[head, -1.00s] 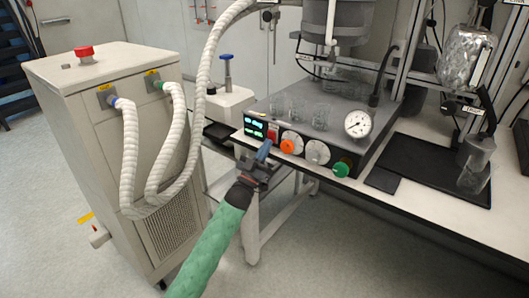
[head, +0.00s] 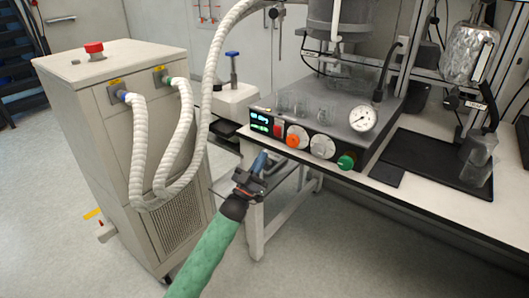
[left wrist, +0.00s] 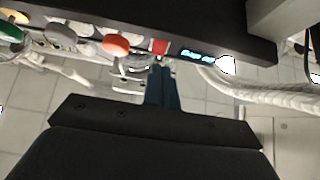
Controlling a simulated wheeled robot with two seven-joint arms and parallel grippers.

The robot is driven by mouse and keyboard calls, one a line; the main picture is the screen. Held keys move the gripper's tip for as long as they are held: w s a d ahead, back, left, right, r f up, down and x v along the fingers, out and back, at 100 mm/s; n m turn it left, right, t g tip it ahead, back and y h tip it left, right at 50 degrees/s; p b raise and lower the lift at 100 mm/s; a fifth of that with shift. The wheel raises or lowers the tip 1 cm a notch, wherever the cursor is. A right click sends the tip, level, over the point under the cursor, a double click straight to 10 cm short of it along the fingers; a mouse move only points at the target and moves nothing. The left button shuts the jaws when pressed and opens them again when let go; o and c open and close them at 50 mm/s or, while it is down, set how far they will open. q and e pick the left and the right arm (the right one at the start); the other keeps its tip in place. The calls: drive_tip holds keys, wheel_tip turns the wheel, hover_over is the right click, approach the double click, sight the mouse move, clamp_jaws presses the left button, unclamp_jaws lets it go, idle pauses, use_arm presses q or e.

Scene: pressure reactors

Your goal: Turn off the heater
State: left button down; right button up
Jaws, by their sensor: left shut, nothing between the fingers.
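The grey heater unit on the bench has a black front panel (head: 310,141) with lit displays (head: 260,120), a red switch (head: 278,130), an orange knob (head: 297,137), a pale knob (head: 322,146) and a green knob (head: 346,162). My left gripper (head: 260,162) is shut and empty, in front of and below the panel's left part, apart from it. In the left wrist view its blue fingers (left wrist: 163,88) point toward the red switch (left wrist: 160,47), between the orange knob (left wrist: 115,43) and the display (left wrist: 195,55). The switch's position is too small to tell. My right gripper is not in view.
A beige cabinet (head: 110,110) with a red button (head: 94,47) on top and white hoses (head: 205,100) stands at left. A round gauge (head: 363,118) and glass beakers sit on the heater unit. A black tray (head: 430,160) lies to the right.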

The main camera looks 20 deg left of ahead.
use_arm(q)
drive_tip(key=v, duration=0.6)
drive_tip(key=shift+w+f+b, duration=0.2)
drive_tip(key=shift+f+b, duration=0.15)
drive_tip(key=shift+f, duration=0.1)
drive_tip(key=shift+d, duration=0.1)
